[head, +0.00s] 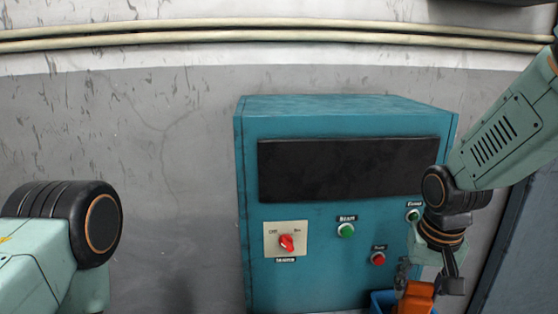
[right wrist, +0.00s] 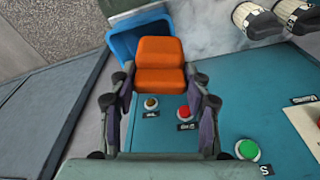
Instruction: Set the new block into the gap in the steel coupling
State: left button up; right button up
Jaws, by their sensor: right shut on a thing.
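An orange block (head: 416,298) is at the lower right of the head view, partly cut off by the bottom edge. My right gripper (head: 428,280) is shut on this block. In the right wrist view the stepped orange block (right wrist: 160,55) sits between the two fingers of the right gripper (right wrist: 161,82). My left gripper is out of view; only part of my left arm shows at the left. I cannot make out the steel coupling in either view.
A teal control cabinet (head: 345,118) with a red switch (head: 286,242) and buttons stands by the wall. A blue bin (head: 383,301) is beside and behind the block; it also shows in the right wrist view (right wrist: 123,42). Pale banded cylinders (right wrist: 256,19) are at upper right there.

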jog(key=w+a+r+n, duration=0.2)
jog(key=w+a+r, duration=0.2)
jog(key=a+r, duration=0.4)
jog(key=shift+n, duration=0.3)
notch_tip(320, 180, down, 21)
jog(key=b, duration=2.1)
jog(key=shift+d, duration=0.15)
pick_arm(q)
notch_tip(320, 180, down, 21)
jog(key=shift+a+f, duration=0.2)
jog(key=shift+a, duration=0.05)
pick_arm(e)
jog(key=shift+r, duration=0.15)
